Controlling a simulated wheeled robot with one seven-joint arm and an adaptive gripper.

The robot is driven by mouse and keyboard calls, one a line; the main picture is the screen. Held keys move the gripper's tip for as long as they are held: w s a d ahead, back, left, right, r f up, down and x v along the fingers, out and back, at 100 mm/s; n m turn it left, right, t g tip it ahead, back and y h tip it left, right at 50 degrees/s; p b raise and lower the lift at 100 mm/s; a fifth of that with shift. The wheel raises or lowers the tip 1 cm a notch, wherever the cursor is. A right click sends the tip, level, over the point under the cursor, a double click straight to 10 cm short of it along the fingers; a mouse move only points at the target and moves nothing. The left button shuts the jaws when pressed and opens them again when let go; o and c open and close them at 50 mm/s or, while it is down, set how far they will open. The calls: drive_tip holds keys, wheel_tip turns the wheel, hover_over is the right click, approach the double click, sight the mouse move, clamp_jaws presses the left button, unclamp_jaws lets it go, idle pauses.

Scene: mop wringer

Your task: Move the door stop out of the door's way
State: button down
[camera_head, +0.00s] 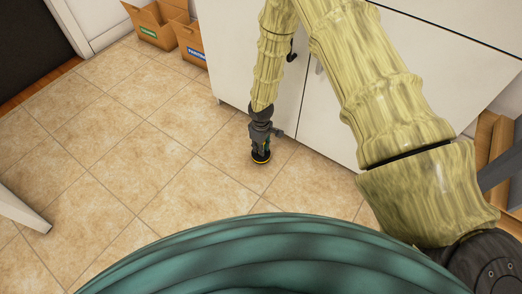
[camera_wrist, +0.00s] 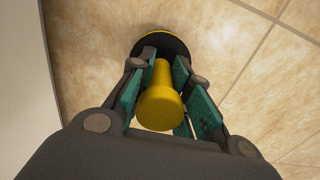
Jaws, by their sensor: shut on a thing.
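The door stop (camera_wrist: 159,106) is a yellow post with a rounded knob on a round black and yellow base. In the wrist view it stands between the green pads of my gripper (camera_wrist: 157,90), which is shut on the post. Its base (camera_wrist: 194,32) shows beyond the fingertips, over the tiles. In the head view my gripper (camera_head: 261,148) points down at the floor, close in front of the white cabinet. Only the door stop's yellow-edged base (camera_head: 260,158) shows below the fingers. I cannot tell whether the base touches the floor.
The white cabinet (camera_head: 335,125) stands right behind my gripper. Two open cardboard boxes (camera_head: 155,32) stand at the back. A white panel edge (camera_head: 22,210) is at the left, and a dark doorway or mat (camera_head: 30,45) at the upper left. The tiled floor (camera_head: 130,150) between is clear.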

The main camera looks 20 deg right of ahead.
drive_tip(key=shift+f, duration=0.55)
drive_tip(key=c, duration=1.3)
unclamp_jaws()
drive_tip(key=shift+f, duration=0.1)
wheel_tip(320, 180, up, 12)
drive_tip(key=p, duration=0.6)
